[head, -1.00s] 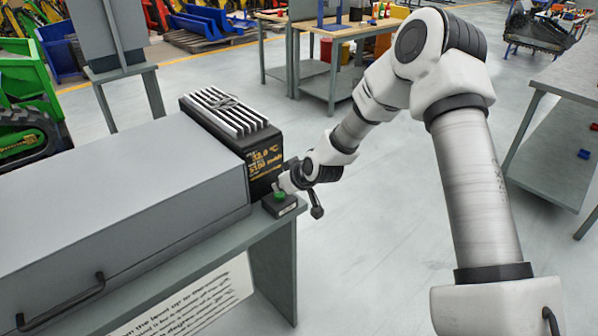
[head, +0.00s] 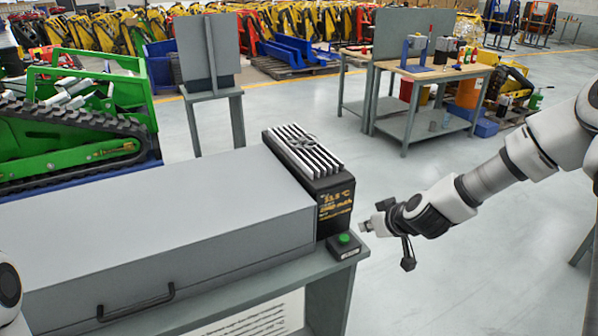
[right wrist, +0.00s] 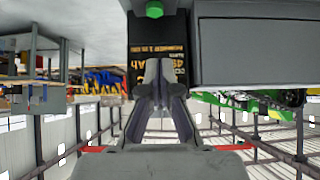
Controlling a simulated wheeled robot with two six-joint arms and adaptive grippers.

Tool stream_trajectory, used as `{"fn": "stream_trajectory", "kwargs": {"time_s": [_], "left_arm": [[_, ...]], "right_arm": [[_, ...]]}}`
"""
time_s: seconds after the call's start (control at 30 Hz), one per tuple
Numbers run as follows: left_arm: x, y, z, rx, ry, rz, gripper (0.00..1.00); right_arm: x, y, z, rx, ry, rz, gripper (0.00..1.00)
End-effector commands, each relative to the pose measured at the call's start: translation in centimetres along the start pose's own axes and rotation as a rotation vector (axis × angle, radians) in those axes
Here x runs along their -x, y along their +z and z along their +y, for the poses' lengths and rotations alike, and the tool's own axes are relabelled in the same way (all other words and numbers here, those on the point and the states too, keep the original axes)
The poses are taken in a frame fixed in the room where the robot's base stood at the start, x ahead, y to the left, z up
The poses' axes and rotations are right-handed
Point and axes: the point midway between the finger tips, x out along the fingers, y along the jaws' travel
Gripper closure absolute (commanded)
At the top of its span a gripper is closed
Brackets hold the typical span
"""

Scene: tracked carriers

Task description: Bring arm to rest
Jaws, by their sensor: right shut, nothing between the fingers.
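My right arm comes in from the right in the head view. Its gripper (head: 366,227) is shut and empty, just right of a small box with a green button (head: 344,239), apart from it. In the right wrist view the closed fingers (right wrist: 158,68) point at the black unit with yellow lettering (right wrist: 160,50), and the green button (right wrist: 154,9) shows at the top. In the head view the black unit (head: 335,208) has a finned top and stands at the end of a long grey box. A small part of my left arm shows at the left edge; its gripper is out of view.
The long grey box (head: 170,230) with a dark handle lies on a grey bench (head: 340,275). A green tracked machine (head: 70,140) stands at the back left. A workbench (head: 430,75) with tools stands behind. The floor between is clear.

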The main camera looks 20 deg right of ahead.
Motion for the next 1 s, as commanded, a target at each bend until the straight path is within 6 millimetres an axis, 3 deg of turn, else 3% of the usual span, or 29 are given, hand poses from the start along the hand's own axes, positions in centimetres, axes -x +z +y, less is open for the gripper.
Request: {"fn": "stream_trajectory", "kwargs": {"time_s": [0.17, 0.27, 0.37, 0.4, 0.47, 0.6, 0.73, 0.77, 0.83, 1.0], "left_arm": [[0.0, 0.0, 0.0, 0.0, 0.0, 0.0, 1.0], [0.0, 0.0, 0.0, 0.0, 0.0, 0.0, 1.0], [0.0, 0.0, 0.0, 0.0, 0.0, 0.0, 1.0], [0.0, 0.0, 0.0, 0.0, 0.0, 0.0, 1.0], [0.0, 0.0, 0.0, 0.0, 0.0, 0.0, 1.0], [0.0, 0.0, 0.0, 0.0, 0.0, 0.0, 1.0], [0.0, 0.0, 0.0, 0.0, 0.0, 0.0, 1.0], [0.1, 0.0, 0.0, 0.0, 0.0, 0.0, 1.0], [0.1, 0.0, 0.0, 0.0, 0.0, 0.0, 1.0], [0.0, 0.0, 0.0, 0.0, 0.0, 0.0, 1.0]], "right_arm": [[-0.6, 1.2, -0.1, 0.002, -0.001, -0.027, 1.0], [-2.5, 5.5, -1.0, 0.051, -0.001, -0.133, 1.0], [-4.3, 12.9, -3.7, 0.16, -0.027, -0.31, 1.0], [-4.6, 16.3, -5.0, 0.214, -0.045, -0.386, 1.0], [-4.5, 21.4, -6.9, 0.272, -0.07, -0.492, 1.0], [-2.3, 31.6, -11.0, 0.32, -0.11, -0.699, 1.0], [1.7, 39.1, -14.4, 0.262, -0.108, -0.846, 1.0], [2.5, 39.9, -15.0, 0.219, -0.093, -0.859, 1.0], [3.0, 39.5, -15.5, 0.094, -0.046, -0.836, 1.0], [2.6, 38.9, -15.6, -0.103, 0.03, -0.796, 1.0]]}}
